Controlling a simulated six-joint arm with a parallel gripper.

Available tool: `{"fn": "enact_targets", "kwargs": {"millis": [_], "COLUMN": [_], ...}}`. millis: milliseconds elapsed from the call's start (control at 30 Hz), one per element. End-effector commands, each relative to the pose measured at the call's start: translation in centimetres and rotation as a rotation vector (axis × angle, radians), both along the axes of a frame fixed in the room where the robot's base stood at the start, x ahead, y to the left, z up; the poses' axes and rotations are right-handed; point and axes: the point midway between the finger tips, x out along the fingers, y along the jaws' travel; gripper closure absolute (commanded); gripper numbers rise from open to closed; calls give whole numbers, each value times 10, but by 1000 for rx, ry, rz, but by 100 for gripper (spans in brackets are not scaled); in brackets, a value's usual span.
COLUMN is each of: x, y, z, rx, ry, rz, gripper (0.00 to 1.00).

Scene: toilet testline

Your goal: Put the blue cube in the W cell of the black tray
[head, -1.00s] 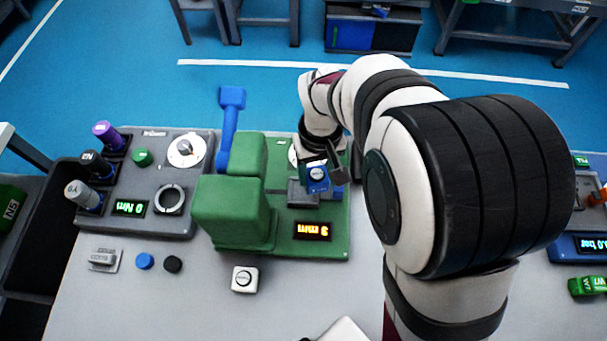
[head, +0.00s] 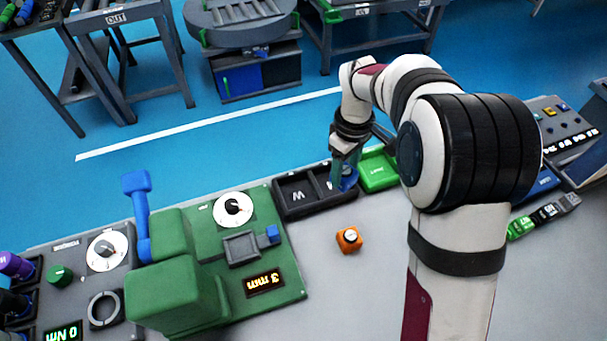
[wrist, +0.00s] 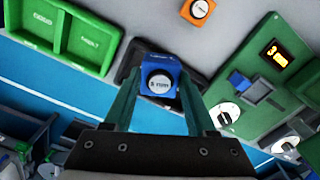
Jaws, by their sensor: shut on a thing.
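My gripper (head: 345,174) is shut on the blue cube (head: 349,184), which has a round white face marked in mm. The wrist view shows the cube (wrist: 155,70) between both fingers. The black tray (head: 310,209) lies beyond the green fixture. Its W cell (head: 296,192) is on the left and looks empty. My gripper and the cube are at the tray's right end, to the right of the W cell, and partly hide that end. In the wrist view the cube covers the middle of the black tray (wrist: 126,62). I cannot tell the cube's exact height.
A green tray (head: 377,174) adjoins the black tray on the right. An orange cube (head: 349,239) stands on the bench in front. The green fixture (head: 215,285) with a lit display and blue lever is at the left. Grey bench is clear around the orange cube.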

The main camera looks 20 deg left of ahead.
Motion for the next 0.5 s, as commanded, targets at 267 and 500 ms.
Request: {"fn": "enact_targets", "kwargs": {"millis": [267,500], "x": [-13,-17], "y": [82,104], "z": [-50,-81], "rx": [0,-2], "ry": [2,3], "rz": [6,1], "gripper": [100,100]}}
